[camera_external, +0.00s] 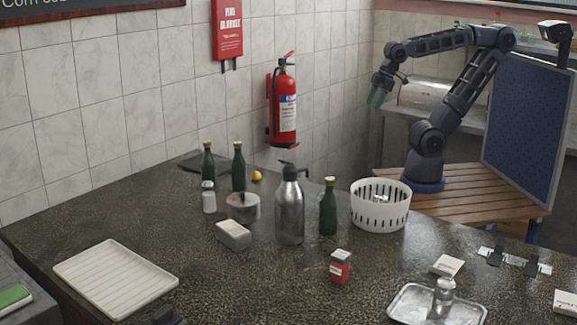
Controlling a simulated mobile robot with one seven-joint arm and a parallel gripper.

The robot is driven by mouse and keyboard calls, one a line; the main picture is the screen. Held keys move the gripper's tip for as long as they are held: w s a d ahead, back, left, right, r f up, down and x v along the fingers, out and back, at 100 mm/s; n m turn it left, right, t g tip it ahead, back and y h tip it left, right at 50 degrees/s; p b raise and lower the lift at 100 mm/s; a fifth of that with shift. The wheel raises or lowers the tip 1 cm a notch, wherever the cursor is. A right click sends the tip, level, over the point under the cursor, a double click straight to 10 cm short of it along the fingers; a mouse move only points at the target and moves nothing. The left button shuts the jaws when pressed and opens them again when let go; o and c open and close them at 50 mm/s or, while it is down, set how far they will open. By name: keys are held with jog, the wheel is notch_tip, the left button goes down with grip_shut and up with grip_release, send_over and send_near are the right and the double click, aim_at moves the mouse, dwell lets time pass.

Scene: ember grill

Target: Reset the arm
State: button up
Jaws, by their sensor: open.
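My arm rises from its base at the right of the external view and bends over to the left.
Green bottles (328,208), a metal pump flask (289,208) and a red box (340,267) stand on the counter. A white tray (114,279) lies left, a metal tray (404,308) front right. A fire extinguisher (284,105) hangs on the wall. A blue panel (527,130) stands right of my arm.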

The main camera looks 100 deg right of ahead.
jog(key=shift+s+d+f+m, duration=0.1)
jog(key=shift+s+d+m, duration=0.35)
jog(key=shift+s, duration=0.1)
